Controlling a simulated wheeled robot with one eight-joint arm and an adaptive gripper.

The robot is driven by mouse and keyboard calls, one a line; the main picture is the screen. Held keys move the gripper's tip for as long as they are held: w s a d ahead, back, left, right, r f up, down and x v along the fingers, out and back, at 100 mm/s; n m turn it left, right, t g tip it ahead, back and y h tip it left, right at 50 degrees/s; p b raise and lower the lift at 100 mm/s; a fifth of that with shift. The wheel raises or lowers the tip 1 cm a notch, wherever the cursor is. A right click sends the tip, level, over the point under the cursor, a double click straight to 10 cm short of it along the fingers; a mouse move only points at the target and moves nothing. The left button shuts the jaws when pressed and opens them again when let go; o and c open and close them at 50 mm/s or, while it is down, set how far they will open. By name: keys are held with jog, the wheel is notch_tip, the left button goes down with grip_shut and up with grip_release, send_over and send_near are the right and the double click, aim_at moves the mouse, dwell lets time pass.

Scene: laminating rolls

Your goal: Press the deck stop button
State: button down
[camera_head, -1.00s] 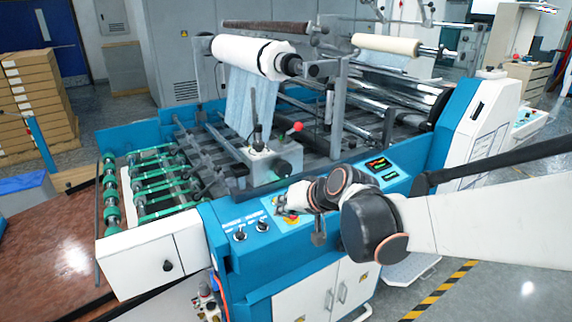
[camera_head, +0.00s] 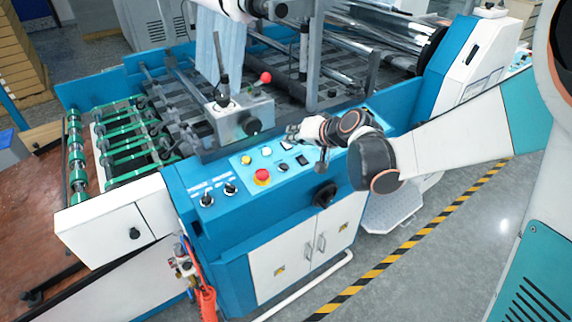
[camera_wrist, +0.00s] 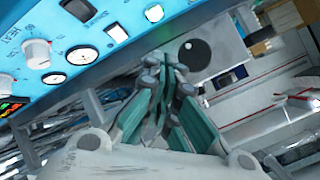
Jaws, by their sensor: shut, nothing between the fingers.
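My gripper (camera_head: 293,131) is shut and empty. In the head view it appears above and right of the red button, apart from it. The red button does not show in the wrist view.
Small white, yellow and black buttons and a black square switch (camera_head: 302,160) surround the red button. Two selector knobs (camera_head: 207,200) lie left.

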aim_at(284, 167)
jog(key=shift+f, duration=0.1)
jog(key=f+b, duration=0.2)
jog(key=w+f+b, duration=0.1)
jog(key=f+b, duration=0.1)
jog(key=f, duration=0.1)
jog(key=a+f+b, duration=0.1)
jog(key=f+b, duration=0.1)
jog(key=f, duration=0.1)
jog(key=shift+w+f, duration=0.2)
jog(key=shift+w, duration=0.1)
jog(key=shift+f+b, duration=0.1)
jog(key=shift+b, duration=0.2)
dwell(0.9)
jog(key=shift+a+f+b, duration=0.1)
jog(key=shift+f+b, duration=0.2)
jog(key=shift+w+f+b, duration=0.1)
jog(key=shift+f+b, duration=0.2)
jog(key=shift+f, duration=0.1)
dwell(0.6)
jog(key=shift+r, duration=0.15)
dwell(0.3)
jog(key=shift+r+p, duration=0.55)
jog(key=shift+r, duration=0.15)
